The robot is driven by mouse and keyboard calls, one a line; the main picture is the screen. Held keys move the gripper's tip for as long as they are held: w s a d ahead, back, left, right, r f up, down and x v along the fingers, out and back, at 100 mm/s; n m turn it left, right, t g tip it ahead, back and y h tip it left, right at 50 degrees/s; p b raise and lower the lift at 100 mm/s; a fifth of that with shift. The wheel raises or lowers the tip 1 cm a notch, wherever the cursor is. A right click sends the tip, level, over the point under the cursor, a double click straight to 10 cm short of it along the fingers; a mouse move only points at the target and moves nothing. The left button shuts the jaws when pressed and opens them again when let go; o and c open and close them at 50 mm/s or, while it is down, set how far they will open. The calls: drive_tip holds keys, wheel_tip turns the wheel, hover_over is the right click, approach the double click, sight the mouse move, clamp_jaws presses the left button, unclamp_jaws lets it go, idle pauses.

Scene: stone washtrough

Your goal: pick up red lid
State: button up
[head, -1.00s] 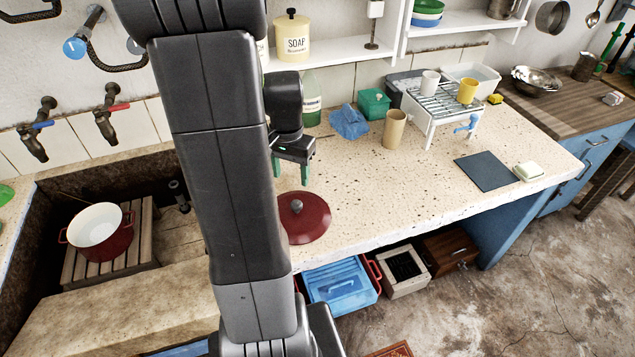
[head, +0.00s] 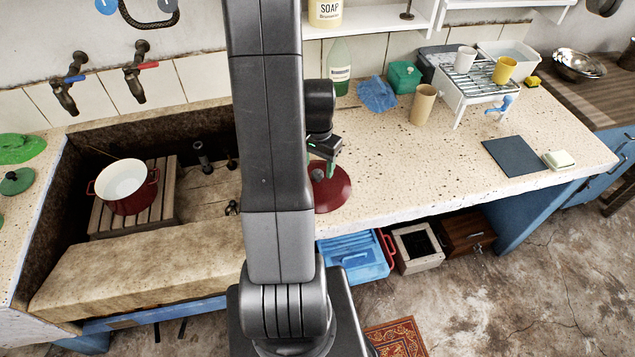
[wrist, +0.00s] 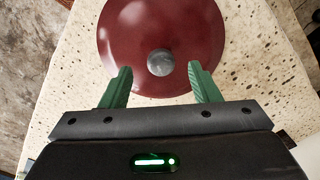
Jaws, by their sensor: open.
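The red lid (head: 333,190) lies on the speckled stone counter, just right of my arm, which hides its left part. In the wrist view the lid (wrist: 125,40) shows as a dark red disc with a round grey knob (wrist: 160,62). My gripper (wrist: 160,80) is open, its two green fingers spread over the near part of the lid, with the knob between and slightly beyond the fingertips. In the head view my gripper (head: 322,165) is above the lid, near its knob. I cannot tell the exact height gap.
A red pot (head: 128,190) stands on a wooden rack in the trough at left. On the counter are a tan cup (head: 423,104), a blue cloth (head: 376,95), a green box (head: 404,77), a bottle (head: 339,68) and a dark mat (head: 513,157). The counter right of the lid is clear.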

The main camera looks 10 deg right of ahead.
sight(317, 173)
drive_tip(key=shift+w+f+p, duration=0.1)
drive_tip(key=shift+f+p, duration=0.2)
drive_tip(key=shift+f, duration=1.7)
drive_tip(key=shift+c, duration=0.3)
drive_tip(key=c, duration=1.1)
drive_tip(key=shift+c, duration=0.3)
drive_tip(key=shift+r, duration=0.15)
